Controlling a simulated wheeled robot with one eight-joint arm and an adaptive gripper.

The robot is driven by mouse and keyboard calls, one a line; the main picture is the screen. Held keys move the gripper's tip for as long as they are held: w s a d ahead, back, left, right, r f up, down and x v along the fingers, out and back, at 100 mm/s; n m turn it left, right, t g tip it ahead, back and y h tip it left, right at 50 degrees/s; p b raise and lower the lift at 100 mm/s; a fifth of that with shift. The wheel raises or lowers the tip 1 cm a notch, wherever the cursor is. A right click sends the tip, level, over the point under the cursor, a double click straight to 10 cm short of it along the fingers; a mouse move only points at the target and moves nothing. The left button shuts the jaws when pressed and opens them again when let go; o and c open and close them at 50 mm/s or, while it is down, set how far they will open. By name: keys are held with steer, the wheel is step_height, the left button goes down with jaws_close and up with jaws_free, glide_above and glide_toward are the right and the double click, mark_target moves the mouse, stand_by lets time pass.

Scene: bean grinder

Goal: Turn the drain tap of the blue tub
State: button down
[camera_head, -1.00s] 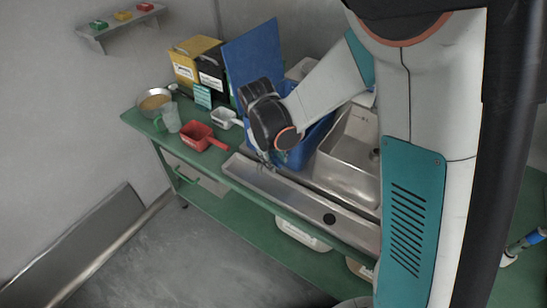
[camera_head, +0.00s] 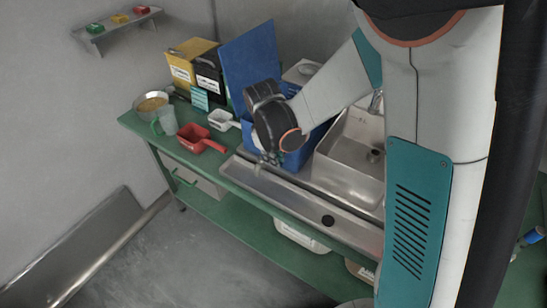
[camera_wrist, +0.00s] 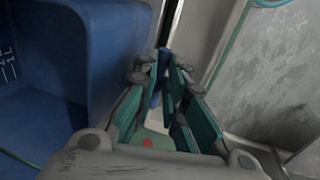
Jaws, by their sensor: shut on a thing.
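The blue tub (camera_head: 312,142) stands on the bench left of the sink, partly hidden behind my arm. In the wrist view its wall (camera_wrist: 105,45) fills the left side, close beside my fingers. My gripper (camera_head: 270,159) points down at the tub's front side, above the metal trough. In the wrist view my gripper (camera_wrist: 166,100) has its green-padded fingers close together around a small blue piece (camera_wrist: 156,95), which seems to be the drain tap. Most of the tap is hidden by the fingers, so its turn angle cannot be told.
A metal trough (camera_head: 295,198) runs along the bench front, with the sink (camera_head: 350,165) to the right. A blue board (camera_head: 250,62) leans behind the tub.

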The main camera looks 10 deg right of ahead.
steer(key=c, duration=1.7)
jaws_free()
steer(key=shift+o, duration=0.2)
steer(key=shift+r, duration=0.15)
step_height(320, 180, up, 12)
steer(key=s+a, duration=0.1)
steer(key=shift+s+a+f, duration=0.25)
steer(key=shift+s+a, duration=0.05)
steer(key=shift+s, duration=0.05)
steer(key=s+d+r+m+t, duration=0.2)
steer(key=s+d+r+m, duration=0.1)
steer(key=s, duration=0.5)
steer(key=s+d+r+m+t+y, duration=0.1)
steer(key=s+d+r+m+t, duration=0.2)
steer(key=s+d+m, duration=0.3)
steer(key=s, duration=0.3)
steer(key=shift+s+r+t+y, duration=0.2)
steer(key=shift+s+t+y, duration=0.1)
